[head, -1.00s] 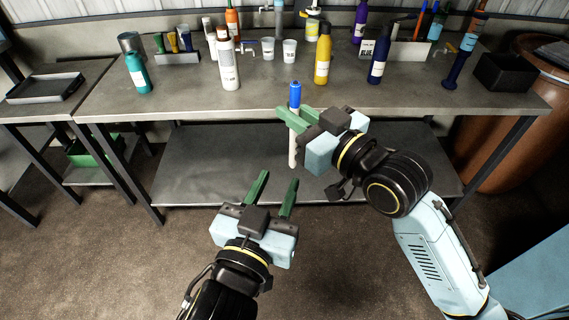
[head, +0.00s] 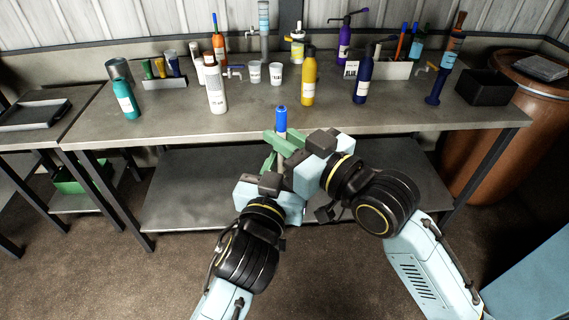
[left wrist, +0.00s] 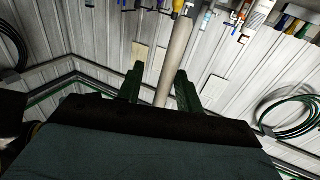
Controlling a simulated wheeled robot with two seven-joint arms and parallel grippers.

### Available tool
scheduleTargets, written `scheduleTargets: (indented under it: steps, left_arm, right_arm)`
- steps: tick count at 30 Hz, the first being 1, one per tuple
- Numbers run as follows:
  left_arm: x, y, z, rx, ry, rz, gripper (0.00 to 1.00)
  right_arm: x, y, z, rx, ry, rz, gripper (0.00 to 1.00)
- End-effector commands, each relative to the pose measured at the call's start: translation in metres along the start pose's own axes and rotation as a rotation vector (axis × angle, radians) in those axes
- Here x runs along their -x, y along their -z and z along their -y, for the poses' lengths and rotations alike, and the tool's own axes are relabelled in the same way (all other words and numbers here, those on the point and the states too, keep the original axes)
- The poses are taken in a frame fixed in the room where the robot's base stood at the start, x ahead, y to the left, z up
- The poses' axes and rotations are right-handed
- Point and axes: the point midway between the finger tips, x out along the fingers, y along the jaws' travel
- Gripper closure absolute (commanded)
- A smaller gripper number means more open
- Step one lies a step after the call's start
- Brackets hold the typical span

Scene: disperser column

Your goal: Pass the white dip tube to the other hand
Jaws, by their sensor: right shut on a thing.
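The white dip tube (left wrist: 176,55) hangs upright under a blue top piece (head: 281,119). My right gripper (head: 283,139) is shut on it just below the blue piece, in front of the bench. My left gripper (head: 275,163) is just below the right one in the head view. In the left wrist view, the left gripper's green fingers (left wrist: 158,88) stand apart with the tube running between them, closer to the right-hand finger. In the head view, most of the tube is hidden behind the grippers.
The metal bench (head: 190,122) holds a white bottle (head: 215,90), a yellow bottle (head: 308,80), a dark blue bottle (head: 361,86), a teal bottle (head: 126,100) and cups. A lower shelf (head: 190,195) lies below. The bench's front middle is clear.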

Motion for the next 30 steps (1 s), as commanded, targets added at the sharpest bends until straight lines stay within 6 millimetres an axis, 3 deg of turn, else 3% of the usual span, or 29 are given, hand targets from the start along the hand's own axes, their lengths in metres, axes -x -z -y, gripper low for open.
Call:
scheduleTargets:
  steps: [2, 10, 12, 13, 18, 26, 30]
  left_arm:
    - [0.000, 0.000, 0.000, 0.000, 0.000, 0.000, 0.64]
    - [0.001, 0.000, -0.001, 0.000, -0.002, -0.001, 1.00]
    - [0.001, 0.000, -0.001, 0.000, -0.003, -0.001, 1.00]
    - [0.001, 0.000, -0.002, 0.000, -0.004, -0.001, 1.00]
    - [0.001, 0.000, -0.001, 0.000, -0.002, -0.001, 1.00]
    - [0.001, 0.000, 0.000, -0.001, -0.001, 0.000, 1.00]
    - [0.001, 0.000, 0.000, -0.001, 0.000, 0.000, 1.00]
  right_arm:
    - [0.000, 0.000, 0.000, 0.000, 0.000, 0.000, 1.00]
    - [0.000, 0.000, 0.000, 0.000, 0.000, -0.001, 1.00]
    - [0.000, 0.000, 0.000, -0.001, 0.001, -0.001, 1.00]
    - [0.000, 0.000, 0.000, -0.001, 0.001, -0.001, 0.86]
    - [0.000, 0.000, 0.000, -0.001, 0.001, -0.001, 0.63]
    - [0.000, 0.000, 0.000, 0.000, 0.000, 0.000, 0.61]
    - [0.010, -0.001, -0.001, 0.001, -0.001, 0.001, 0.61]
